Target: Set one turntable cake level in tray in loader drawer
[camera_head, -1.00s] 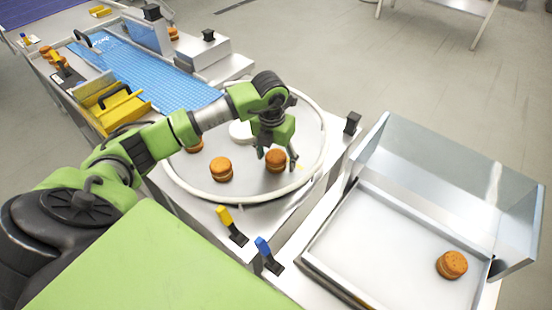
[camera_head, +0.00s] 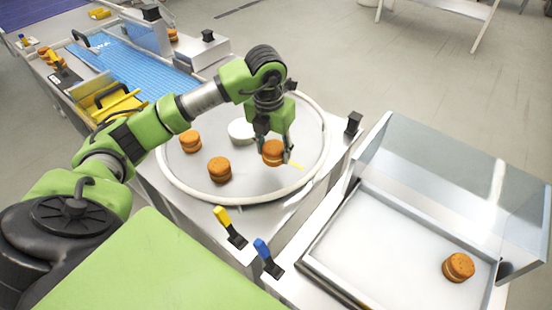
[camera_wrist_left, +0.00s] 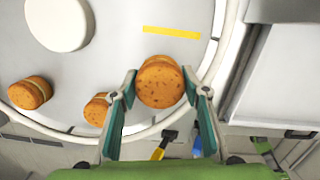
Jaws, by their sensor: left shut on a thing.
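My left gripper (camera_head: 273,142) is shut on an orange-brown filled cake (camera_head: 273,153), which it holds over the right part of the round white turntable (camera_head: 240,188). The held cake (camera_wrist_left: 160,82) sits between both fingers in the left wrist view and looks level in the head view. Two more cakes stand on the turntable, one at the front (camera_head: 219,170) and one at the left (camera_head: 190,141). The loader drawer's tray (camera_head: 385,240) lies at the right with one cake (camera_head: 458,267) in its front right part. My right gripper is out of view.
A clear guard (camera_head: 455,190) stands along the tray's far side. A white hub (camera_head: 241,131) rises from the turntable's middle. The tray's left and middle are bare. A blue conveyor (camera_head: 150,76) lies behind.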

